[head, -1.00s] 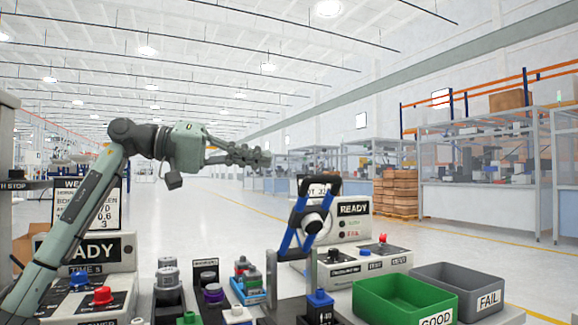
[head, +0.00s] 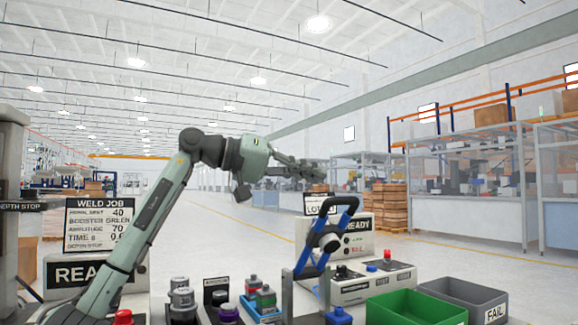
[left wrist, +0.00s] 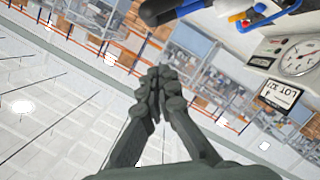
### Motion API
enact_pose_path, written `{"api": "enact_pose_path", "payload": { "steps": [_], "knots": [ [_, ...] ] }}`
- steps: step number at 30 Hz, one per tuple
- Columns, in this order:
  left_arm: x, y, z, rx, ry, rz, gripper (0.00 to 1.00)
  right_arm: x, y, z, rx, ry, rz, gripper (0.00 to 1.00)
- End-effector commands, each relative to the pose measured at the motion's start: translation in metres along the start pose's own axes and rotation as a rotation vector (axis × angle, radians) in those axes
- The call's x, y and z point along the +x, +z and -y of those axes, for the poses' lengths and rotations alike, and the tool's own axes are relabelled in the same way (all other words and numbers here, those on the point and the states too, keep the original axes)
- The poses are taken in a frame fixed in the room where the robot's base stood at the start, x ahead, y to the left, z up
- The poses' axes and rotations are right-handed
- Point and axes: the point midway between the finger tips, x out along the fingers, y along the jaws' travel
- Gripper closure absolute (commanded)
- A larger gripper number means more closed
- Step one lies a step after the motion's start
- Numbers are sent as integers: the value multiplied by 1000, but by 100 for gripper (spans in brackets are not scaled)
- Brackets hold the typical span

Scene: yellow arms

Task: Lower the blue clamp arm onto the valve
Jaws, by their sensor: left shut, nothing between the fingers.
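The blue clamp arm (head: 312,268) stands raised and tilted above the bench in the head view, with a dark handle bar at its top and a round grey-black part between its side bars. Part of it also shows at the top right of the left wrist view (left wrist: 262,18). My left gripper (head: 318,172) is above the clamp, apart from it, with its fingers together and empty; it also shows in the left wrist view (left wrist: 157,80). A blue-capped part (head: 338,316) stands below the clamp at the picture's bottom edge. I cannot tell which part is the valve. My right gripper is not in view.
A green bin (head: 415,308) and a grey bin (head: 470,296) stand right of the clamp. Several small parts (head: 182,298) stand at the front left. A gauge (left wrist: 298,58) shows in the left wrist view.

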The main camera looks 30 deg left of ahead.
Motion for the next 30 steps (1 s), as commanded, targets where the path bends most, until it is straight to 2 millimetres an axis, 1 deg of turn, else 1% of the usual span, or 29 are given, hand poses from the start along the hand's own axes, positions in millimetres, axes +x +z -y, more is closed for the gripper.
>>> {"api": "enact_pose_path", "payload": {
  "steps": [1,3,4,6,11,14,25,30],
  "knots": [
    [12,0,-1,-1,2,4,100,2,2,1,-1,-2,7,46],
    [23,3,0,0,0,3,100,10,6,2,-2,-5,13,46],
    [23,11,2,1,-2,3,100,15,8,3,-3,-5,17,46],
    [24,22,2,2,-2,2,100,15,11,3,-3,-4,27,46],
    [27,35,1,1,-2,1,100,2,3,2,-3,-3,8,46],
    [28,38,1,-1,-1,-1,100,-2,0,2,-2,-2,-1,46],
    [29,40,0,2,-2,0,100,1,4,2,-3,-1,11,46],
    [42,50,-5,41,-13,2,100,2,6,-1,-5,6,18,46]
  ]
}}
